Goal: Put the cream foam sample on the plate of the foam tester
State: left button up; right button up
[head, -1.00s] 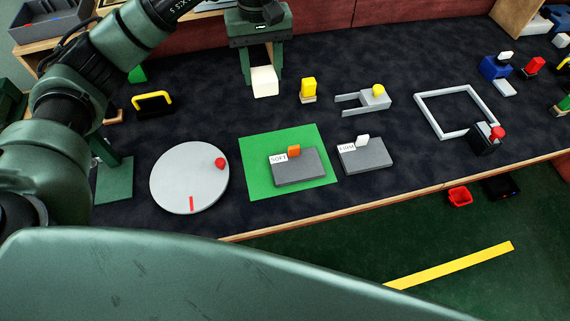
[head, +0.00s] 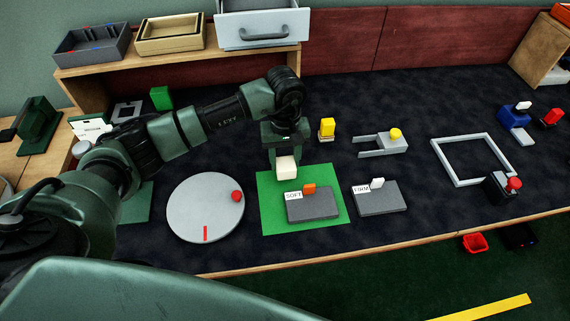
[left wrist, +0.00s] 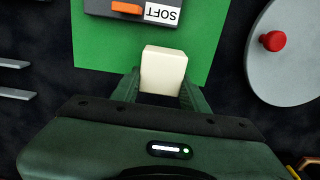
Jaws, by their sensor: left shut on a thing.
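My left gripper (head: 286,158) is shut on a cream foam block (head: 287,170) and holds it pointing down over the back part of a green mat (head: 268,222). In the left wrist view the block (left wrist: 164,68) sits between the two fingers, with the green mat (left wrist: 105,55) below and beyond it. Grey slabs labelled SOFT (head: 313,207) and FIRM (head: 380,200) lie in front and to the right, the SOFT one on the mat. A dark green plate (head: 136,205) shows partly behind my left arm. I cannot tell which item is the foam tester. My right gripper is out of view.
A round grey disc (head: 204,221) with a red knob lies left of the mat. Behind the slabs stand a yellow-topped block (head: 327,129) and a grey fork-shaped fixture (head: 385,145). A grey square frame (head: 471,160) lies at right. Dark tabletop between these is clear.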

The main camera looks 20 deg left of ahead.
aim_at(285, 166)
pick_arm(q)
jog(key=shift+f, duration=1.6)
jog(key=o, duration=1.3)
jog(key=shift+r, duration=0.1)
